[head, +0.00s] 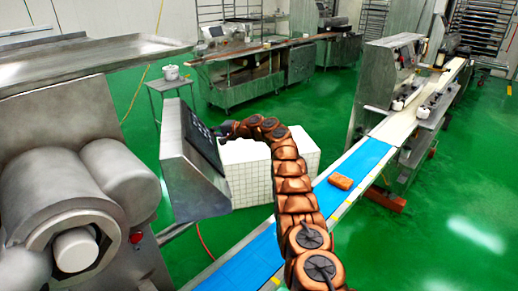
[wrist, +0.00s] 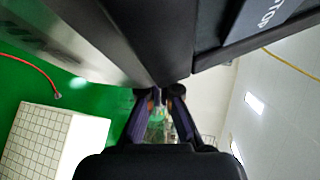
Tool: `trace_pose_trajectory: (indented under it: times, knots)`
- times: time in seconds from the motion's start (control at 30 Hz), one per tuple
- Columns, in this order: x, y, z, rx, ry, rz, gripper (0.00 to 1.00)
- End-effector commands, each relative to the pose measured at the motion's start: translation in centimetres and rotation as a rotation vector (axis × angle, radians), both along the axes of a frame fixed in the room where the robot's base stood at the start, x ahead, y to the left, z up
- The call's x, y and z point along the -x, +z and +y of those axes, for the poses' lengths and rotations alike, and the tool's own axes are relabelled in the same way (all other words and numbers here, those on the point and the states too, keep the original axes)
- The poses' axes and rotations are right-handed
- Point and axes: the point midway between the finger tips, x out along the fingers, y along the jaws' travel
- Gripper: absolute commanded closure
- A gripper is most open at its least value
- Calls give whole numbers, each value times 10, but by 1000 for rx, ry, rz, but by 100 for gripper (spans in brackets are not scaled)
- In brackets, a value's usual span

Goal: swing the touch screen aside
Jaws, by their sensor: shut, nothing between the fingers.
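The touch screen (head: 186,165) is a tilted silver box with a dark face, mounted on the machine's right side in the head view. In the wrist view the dark panel (wrist: 165,35) fills the top, with partly visible lettering at the upper right. My gripper (head: 222,130) is at the right edge of the screen's dark face. In the wrist view my gripper (wrist: 160,93) points at the panel's lower edge, with its fingertips close under it. It is shut and empty. Whether the fingertips touch the panel I cannot tell.
The encrusting machine (head: 80,120) stands at the left. A conveyor with a blue belt (head: 365,160) carries a brown piece (head: 340,181) at the right. A small side table (head: 171,85) stands behind; green floor lies between.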

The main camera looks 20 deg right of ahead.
Motion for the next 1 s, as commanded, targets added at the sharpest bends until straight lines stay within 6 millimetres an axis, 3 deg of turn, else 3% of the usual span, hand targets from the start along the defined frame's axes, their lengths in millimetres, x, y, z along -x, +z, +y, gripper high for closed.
trace_pose_trajectory:
  times: [1.0]
  knots:
    - [25, 9, -31, 2, -2, -2, 100]
